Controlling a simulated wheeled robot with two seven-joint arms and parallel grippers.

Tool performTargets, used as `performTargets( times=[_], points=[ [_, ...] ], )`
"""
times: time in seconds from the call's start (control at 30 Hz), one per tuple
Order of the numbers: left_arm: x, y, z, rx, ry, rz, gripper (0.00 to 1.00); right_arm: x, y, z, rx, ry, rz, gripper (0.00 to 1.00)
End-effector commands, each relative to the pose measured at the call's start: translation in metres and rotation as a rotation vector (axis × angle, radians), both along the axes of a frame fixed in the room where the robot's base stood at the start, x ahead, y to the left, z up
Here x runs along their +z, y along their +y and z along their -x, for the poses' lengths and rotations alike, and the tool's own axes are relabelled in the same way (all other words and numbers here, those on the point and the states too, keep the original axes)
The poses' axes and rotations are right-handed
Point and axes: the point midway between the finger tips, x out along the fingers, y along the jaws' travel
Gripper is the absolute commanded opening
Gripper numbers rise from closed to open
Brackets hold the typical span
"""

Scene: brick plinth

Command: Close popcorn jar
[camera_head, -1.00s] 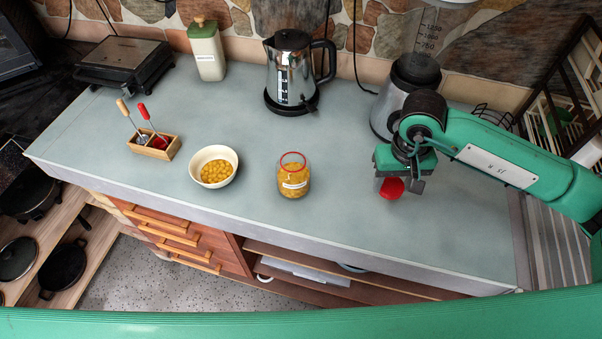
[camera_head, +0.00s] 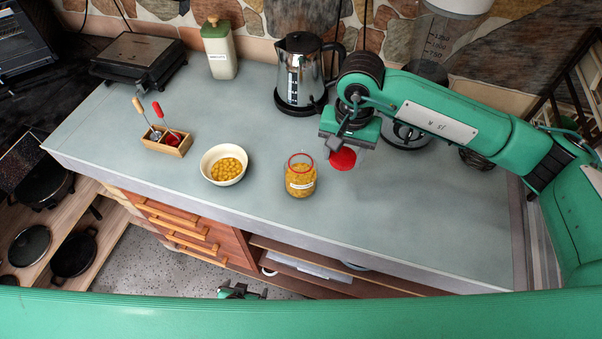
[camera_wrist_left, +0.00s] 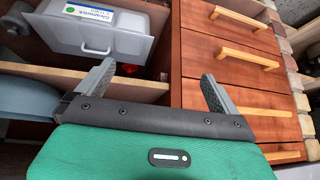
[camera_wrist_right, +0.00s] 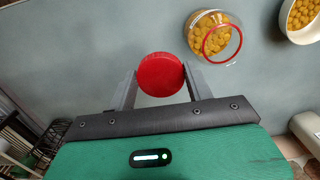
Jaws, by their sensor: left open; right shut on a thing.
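The popcorn jar (camera_head: 301,182) is glass with a red rim and yellow kernels inside. It stands open on the counter, and it shows at the upper right in the right wrist view (camera_wrist_right: 208,36). My right gripper (camera_head: 343,150) is shut on the red lid (camera_wrist_right: 161,74) and holds it above the counter, just right of and behind the jar in the head view. The lid is apart from the jar. My left gripper (camera_wrist_left: 160,85) is open and empty, low in front of the counter by the drawers; only its top shows in the head view (camera_head: 241,291).
A white bowl of kernels (camera_head: 211,157) stands left of the jar. A wooden box with two-handled tools (camera_head: 168,145) is at left. The counter right of the jar is clear.

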Motion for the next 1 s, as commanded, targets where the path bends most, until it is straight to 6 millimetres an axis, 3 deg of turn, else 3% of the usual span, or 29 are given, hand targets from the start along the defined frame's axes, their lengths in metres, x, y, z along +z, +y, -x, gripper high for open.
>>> performTargets(
  times=[0.03,0.2,0.6,0.63,0.7,1.0],
  points=[
    [0.032,-0.003,-0.012,0.011,-0.043,0.005,0.98,0.009,0.011,-0.003,-0.015,-0.001,0.001,0.31],
    [0.124,-0.005,-0.043,0.052,-0.167,0.013,0.98,0.026,0.041,-0.009,-0.081,-0.004,0.011,0.31],
    [0.299,-0.007,-0.074,0.133,-0.489,0.061,0.98,0.055,0.09,-0.015,-0.194,-0.014,0.031,0.31],
    [0.31,-0.007,-0.075,0.138,-0.512,0.065,0.98,0.057,0.093,-0.015,-0.202,-0.014,0.032,0.31],
    [0.304,-0.018,-0.078,0.117,-0.551,0.078,0.98,0.053,0.09,-0.015,-0.203,-0.012,0.031,0.31],
    [0.324,-0.072,-0.084,0.002,-0.77,0.18,0.98,0.055,0.092,-0.015,-0.204,-0.012,0.031,0.31]
  ],
)
